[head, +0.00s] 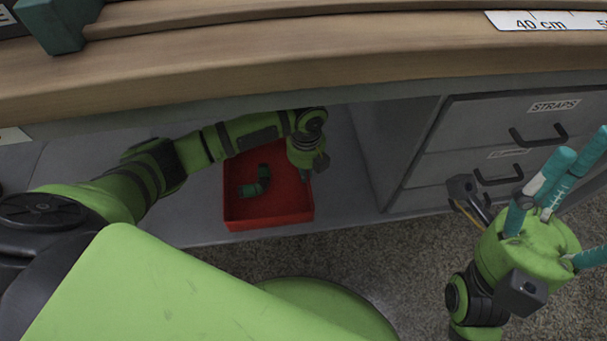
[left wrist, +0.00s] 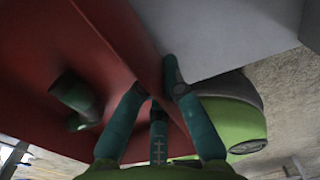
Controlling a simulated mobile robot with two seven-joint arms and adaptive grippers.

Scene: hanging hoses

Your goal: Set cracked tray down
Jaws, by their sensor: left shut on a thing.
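The red tray (head: 268,223) is at the lower shelf under the bench, with its front wall near the shelf's front edge. A dark green elbow-shaped piece (head: 256,187) lies inside it. My left gripper (head: 305,176) reaches in under the bench and is shut on the tray's right wall. In the left wrist view, its teal fingers (left wrist: 153,88) sit on both sides of the red wall (left wrist: 140,40), and the elbow piece (left wrist: 75,97) shows inside. I cannot tell whether the tray's underside rests fully on the shelf. My right gripper (head: 572,165) is empty, its teal fingers spread and pointing up.
The wooden bench top (head: 250,60) overhangs the shelf (head: 345,205). A grey drawer unit (head: 430,165) with dark handles and a STRAPS label stands right of the tray. Bare shelf shows between tray and drawers. Speckled floor (head: 365,255) lies in front.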

